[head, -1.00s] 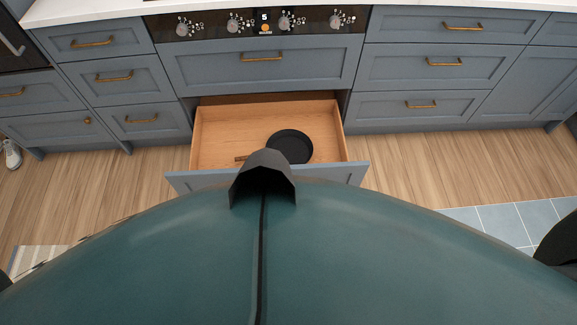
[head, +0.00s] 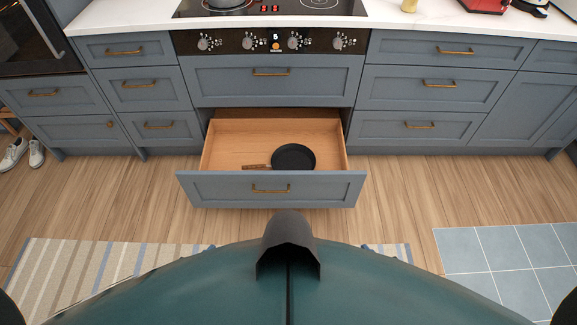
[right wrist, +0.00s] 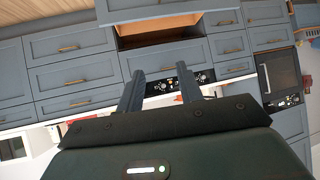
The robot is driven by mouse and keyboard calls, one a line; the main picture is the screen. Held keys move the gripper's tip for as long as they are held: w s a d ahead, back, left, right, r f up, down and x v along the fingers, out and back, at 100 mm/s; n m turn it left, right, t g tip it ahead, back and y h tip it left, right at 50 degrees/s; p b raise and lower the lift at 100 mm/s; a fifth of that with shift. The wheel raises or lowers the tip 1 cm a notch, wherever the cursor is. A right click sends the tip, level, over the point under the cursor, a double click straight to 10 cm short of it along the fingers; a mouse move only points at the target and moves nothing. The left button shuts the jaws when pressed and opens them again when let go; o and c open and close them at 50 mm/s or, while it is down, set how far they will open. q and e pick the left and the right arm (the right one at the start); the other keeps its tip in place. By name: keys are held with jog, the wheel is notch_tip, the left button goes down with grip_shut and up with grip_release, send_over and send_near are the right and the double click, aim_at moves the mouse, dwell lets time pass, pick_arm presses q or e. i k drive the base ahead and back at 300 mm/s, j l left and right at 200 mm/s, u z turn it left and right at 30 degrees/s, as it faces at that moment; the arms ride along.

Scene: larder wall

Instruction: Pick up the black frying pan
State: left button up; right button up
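The black frying pan (head: 294,157) lies flat in the open bottom drawer (head: 271,187) below the oven panel. It is in the right half of the drawer, with its brown handle (head: 256,166) pointing left. My right gripper (right wrist: 159,85) shows in the right wrist view with its two fingers apart and nothing between them. That view is turned over, and the open drawer (right wrist: 160,26) shows beyond the fingers, well away from them. The pan cannot be made out there. My left gripper is in neither view.
Blue-grey cabinets flank the drawer, under a white worktop (head: 430,28) with a black hob (head: 270,8). A striped rug (head: 90,275) lies on the wooden floor at left, and blue tiles (head: 505,260) at right. The floor just before the drawer is clear.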

aim_at(290, 156)
jog(key=l+u, duration=0.1)
jog(key=u, duration=0.4)
jog(key=l+u, duration=0.15)
jog(key=u, duration=0.3)
jog(key=l+u, duration=0.15)
jog(key=u, duration=0.35)
jog(key=l+u, duration=0.25)
jog(key=k+l+u, duration=0.1)
jog(key=l+u, duration=0.15)
jog(key=l, duration=0.15)
jog(key=k+l+u, duration=0.1)
jog(key=l+u, duration=0.15)
jog(key=k+l+u, duration=0.1)
jog(key=l, duration=0.25)
jog(key=k+l, duration=0.25)
jog(key=k+l+u, duration=0.15)
jog(key=l, duration=0.3)
jog(key=i+l, duration=0.6)
